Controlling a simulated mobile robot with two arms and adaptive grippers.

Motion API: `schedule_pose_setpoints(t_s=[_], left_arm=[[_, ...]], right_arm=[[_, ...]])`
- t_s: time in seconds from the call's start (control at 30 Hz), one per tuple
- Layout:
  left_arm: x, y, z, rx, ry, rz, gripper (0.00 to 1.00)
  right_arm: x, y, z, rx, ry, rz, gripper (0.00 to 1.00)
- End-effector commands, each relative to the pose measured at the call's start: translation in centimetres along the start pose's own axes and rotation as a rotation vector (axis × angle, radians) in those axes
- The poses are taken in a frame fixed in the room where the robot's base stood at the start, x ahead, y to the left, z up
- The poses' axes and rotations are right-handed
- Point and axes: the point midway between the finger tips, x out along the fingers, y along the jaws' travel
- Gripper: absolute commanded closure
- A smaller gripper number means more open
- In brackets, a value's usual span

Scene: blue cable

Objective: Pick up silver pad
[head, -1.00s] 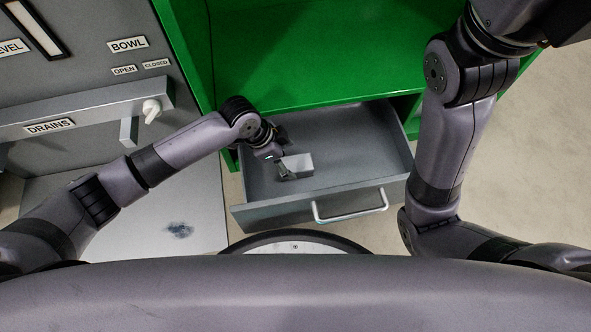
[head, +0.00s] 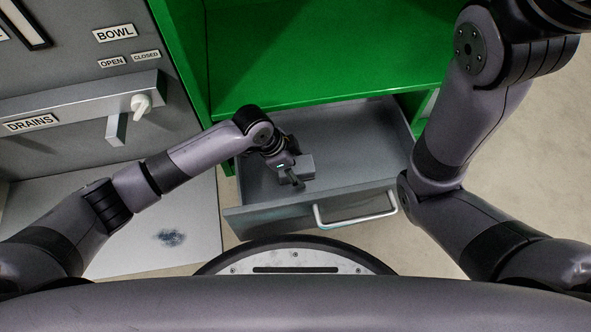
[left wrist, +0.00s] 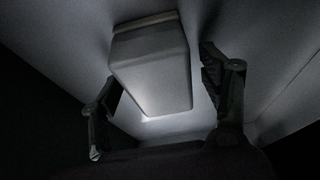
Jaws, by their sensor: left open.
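The silver pad (head: 306,164) is a small grey block inside the open drawer, partly hidden by my left gripper in the head view. In the left wrist view the pad (left wrist: 152,65) is a pale block with rounded edges, lying between the two open fingers. My left gripper (head: 291,181) reaches down into the drawer over the pad. In the left wrist view the left gripper (left wrist: 165,105) has a finger on each side of the pad, with a visible gap on the right side. My right gripper is out of view; only my right arm shows.
The grey drawer (head: 262,216) is pulled out from the green cabinet (head: 300,60), and its walls surround the pad. A silver handle (head: 355,211) is on its front. A grey panel with a white knob (head: 141,103) stands at the left.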

Motion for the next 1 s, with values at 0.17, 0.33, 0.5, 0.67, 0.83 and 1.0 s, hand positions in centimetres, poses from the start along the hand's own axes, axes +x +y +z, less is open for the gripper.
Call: schedule_pose_setpoints(t_s=[0.17, 0.33, 0.5, 0.67, 0.83, 1.0], left_arm=[[-0.07, -0.01, -0.03, 0.000, 0.000, 0.000, 0.33], [-0.07, 0.00, -0.02, 0.000, 0.000, 0.000, 0.45], [-0.07, 0.00, -0.02, 0.000, 0.000, 0.000, 0.56], [-0.06, 0.00, -0.01, 0.000, 0.000, 0.000, 0.67], [-0.06, 0.00, 0.00, 0.000, 0.000, 0.000, 0.78], [-0.08, -0.01, -0.03, 0.000, 0.000, 0.000, 0.85]], right_arm=[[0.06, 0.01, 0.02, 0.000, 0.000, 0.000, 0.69], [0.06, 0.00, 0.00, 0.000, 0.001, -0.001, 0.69], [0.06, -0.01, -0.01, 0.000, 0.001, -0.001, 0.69], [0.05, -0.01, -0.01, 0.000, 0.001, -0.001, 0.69], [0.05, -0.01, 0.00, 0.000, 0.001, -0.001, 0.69], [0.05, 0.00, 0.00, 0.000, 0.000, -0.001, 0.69]])
